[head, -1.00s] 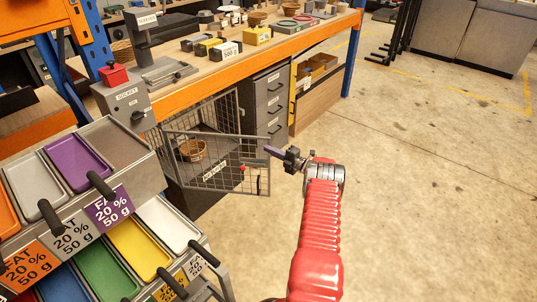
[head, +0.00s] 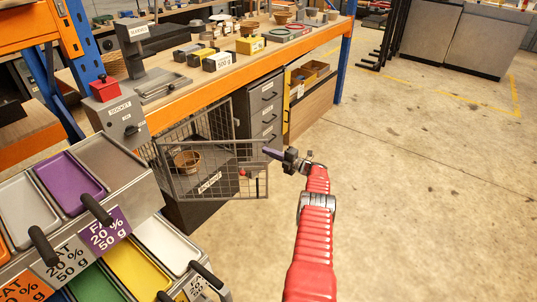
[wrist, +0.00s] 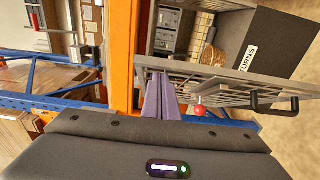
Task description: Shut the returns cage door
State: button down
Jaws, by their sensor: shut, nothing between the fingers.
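The returns cage (head: 219,118) stands under the orange-edged bench, its wire mesh showing in the head view. Its grey mesh door (head: 180,188) stands swung out at an angle in front of the opening. A red knob (wrist: 199,111) and a black handle (wrist: 275,104) show on the door in the wrist view. My gripper (head: 267,152) has purple fingers, shut and empty, near the upper right end of the door. In the wrist view the fingers (wrist: 160,88) lie beside the door's frame; I cannot tell whether they touch it.
A wicker basket (head: 187,161) sits inside the cage. Grey drawers (head: 264,105) stand just right of it. The bench's orange edge (head: 215,80) runs above. A tray rack (head: 130,170) stands close at left. The floor to the right is clear.

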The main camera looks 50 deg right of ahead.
jog(key=shift+s+d, duration=0.1)
jog(key=shift+s, duration=0.1)
jog(key=shift+s, duration=0.2)
jog(key=s+d, duration=0.2)
jog(key=s, duration=0.8)
jog(key=shift+s+d, duration=0.3)
jog(key=shift+s, duration=0.1)
dwell(0.4)
